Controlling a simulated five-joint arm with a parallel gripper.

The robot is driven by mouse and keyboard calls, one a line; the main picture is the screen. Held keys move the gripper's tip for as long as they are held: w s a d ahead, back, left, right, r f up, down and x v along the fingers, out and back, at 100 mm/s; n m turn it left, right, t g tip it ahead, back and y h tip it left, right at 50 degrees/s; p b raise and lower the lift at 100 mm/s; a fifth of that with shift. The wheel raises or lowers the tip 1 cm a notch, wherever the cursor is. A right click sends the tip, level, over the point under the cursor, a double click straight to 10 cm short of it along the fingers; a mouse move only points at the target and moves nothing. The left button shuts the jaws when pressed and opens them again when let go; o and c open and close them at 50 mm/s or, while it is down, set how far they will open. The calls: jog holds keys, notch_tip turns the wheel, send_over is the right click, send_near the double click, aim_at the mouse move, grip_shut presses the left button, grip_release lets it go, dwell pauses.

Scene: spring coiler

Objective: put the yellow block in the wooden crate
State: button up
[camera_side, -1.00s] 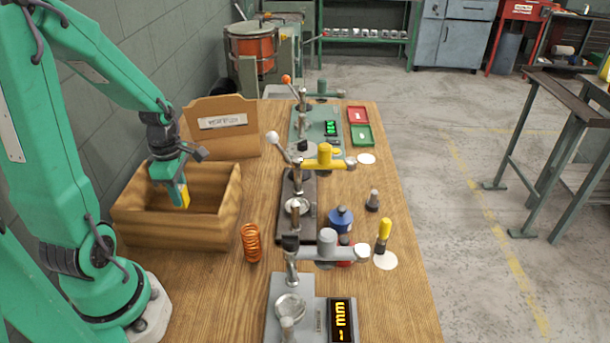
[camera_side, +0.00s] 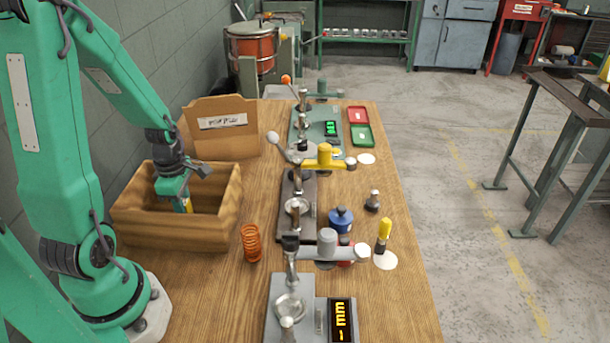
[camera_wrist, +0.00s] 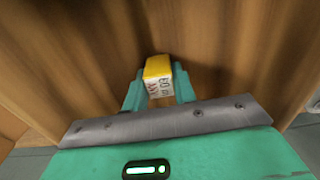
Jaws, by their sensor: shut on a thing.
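The yellow block (camera_wrist: 158,70) is between the fingertips of my gripper (camera_wrist: 160,85) in the wrist view, with a white printed face towards the camera. My gripper is shut on it. In the side view my gripper (camera_side: 184,203) is lowered inside the wooden crate (camera_side: 165,233), and only a small part of the block (camera_side: 188,205) shows beside the fingers. The crate's brown walls surround the block in the wrist view. I cannot tell whether the block touches the crate floor.
An orange spring (camera_side: 251,243) stands on the bench right of the crate. A wooden board with a label (camera_side: 222,122) stands behind the crate. Coiling machines with levers, a blue jar (camera_side: 341,219) and a yellow-handled tool (camera_side: 384,232) are further right.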

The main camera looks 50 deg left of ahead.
aim_at(185, 203)
jog(key=o, duration=0.9)
jog(key=shift+f, duration=0.1)
jog(key=shift+o, duration=0.2)
jog(key=shift+r, duration=0.2)
notch_tip(185, 203, up, 12)
dwell(0.6)
jog(key=d+r+m+t, duration=0.2)
jog(key=d+r+m, duration=0.3)
jog(key=m, duration=0.8)
jog(key=d+r+m+t, duration=0.3)
jog(key=d+r+m, duration=0.2)
jog(key=d+m, duration=0.6)
jog(key=shift+m+t, duration=0.3)
jog(key=shift+m, duration=1.2)
